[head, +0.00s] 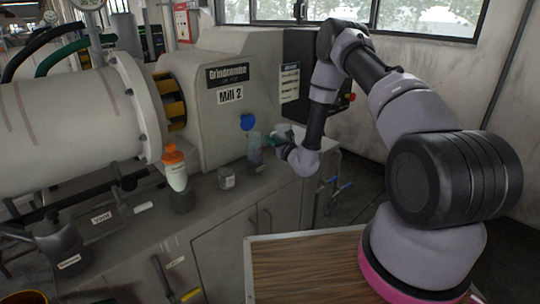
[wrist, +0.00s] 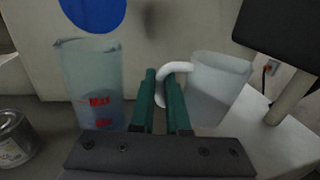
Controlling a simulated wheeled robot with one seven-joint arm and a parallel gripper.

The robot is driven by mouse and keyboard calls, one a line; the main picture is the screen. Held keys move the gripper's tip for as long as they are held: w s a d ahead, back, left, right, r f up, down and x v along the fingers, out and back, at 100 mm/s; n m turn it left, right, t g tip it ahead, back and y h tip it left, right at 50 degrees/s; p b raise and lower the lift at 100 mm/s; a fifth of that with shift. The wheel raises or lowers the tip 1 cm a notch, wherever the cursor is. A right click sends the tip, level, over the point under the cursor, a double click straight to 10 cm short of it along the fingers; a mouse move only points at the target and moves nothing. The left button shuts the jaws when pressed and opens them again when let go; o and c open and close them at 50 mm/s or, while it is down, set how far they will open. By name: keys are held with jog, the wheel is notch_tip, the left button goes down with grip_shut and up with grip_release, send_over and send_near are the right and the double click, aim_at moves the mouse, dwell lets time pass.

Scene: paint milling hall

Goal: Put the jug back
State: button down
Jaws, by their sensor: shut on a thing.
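A whitish, translucent jug (wrist: 218,85) with a curved white handle shows at the right of the wrist view, slightly tilted. My gripper (wrist: 161,85) has its two green fingers shut on the handle; the fingers partly hide the grip. In the head view my gripper (head: 275,142) is over the right end of the counter, in front of the mill. The jug cannot be made out clearly there. Whether its base touches the counter cannot be told.
A clear container with red marks (wrist: 93,85) stands close left of my gripper; it also shows in the head view (head: 254,152). A small can (head: 226,177) and an orange-topped bottle (head: 175,168) stand further left. The Mill 2 housing (head: 222,125) rises behind the counter.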

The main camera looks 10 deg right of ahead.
jog(key=shift+w+a+f, duration=0.1)
jog(key=shift+f, duration=1.8)
jog(key=shift+w+a+f, duration=0.1)
jog(key=shift+w+f, duration=0.05)
jog(key=shift+f, duration=1.45)
jog(key=shift+f, duration=0.1)
jog(key=c, duration=0.9)
grip_release()
